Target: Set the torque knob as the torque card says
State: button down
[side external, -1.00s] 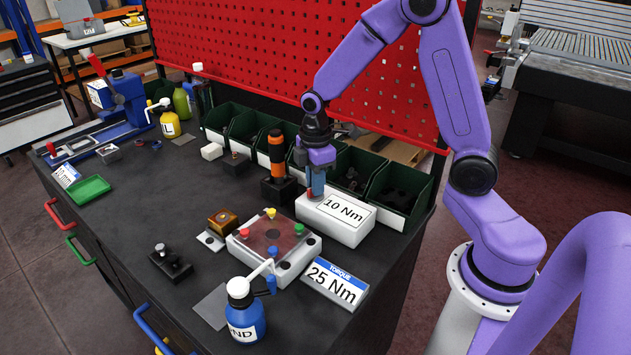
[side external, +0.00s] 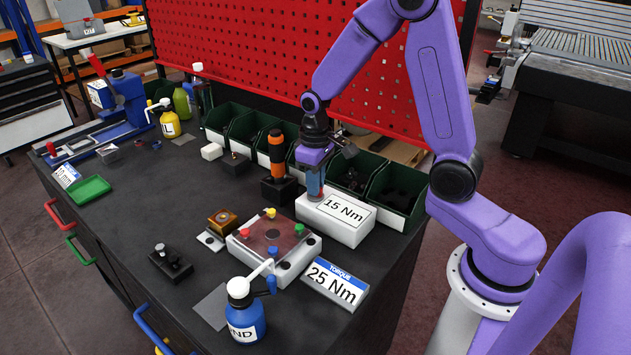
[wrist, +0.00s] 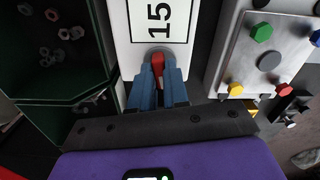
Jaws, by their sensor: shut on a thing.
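The torque box (side external: 338,222) is white, and its display (side external: 345,208) reads "15 Nm"; the wrist view shows the "15" on its display (wrist: 160,20) too. The torque card (side external: 335,284) lies flat on the bench in front of the box and reads "TORQUE 25 Nm". My gripper (side external: 315,192) points down at the left end of the box top. In the wrist view my gripper (wrist: 158,82) has its blue fingers shut on the torque knob (wrist: 158,62), which has a red part between the fingertips and a grey round base. In the side view the fingers hide the knob.
A fixture plate with coloured knobs (side external: 272,240) stands close to the box's left front. An orange-handled tool (side external: 277,155) stands upright behind it. Green bins (side external: 395,190) line the back. A blue bottle (side external: 245,318) stands at the front.

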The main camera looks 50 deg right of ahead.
jog(key=m, duration=0.5)
jog(key=shift+m, duration=0.3)
jog(key=m, duration=0.9)
jog(key=shift+m, duration=2.7)
jog(key=c, duration=1.1)
grip_release()
notch_tip(320, 180, up, 18)
jog(key=shift+f, duration=0.25)
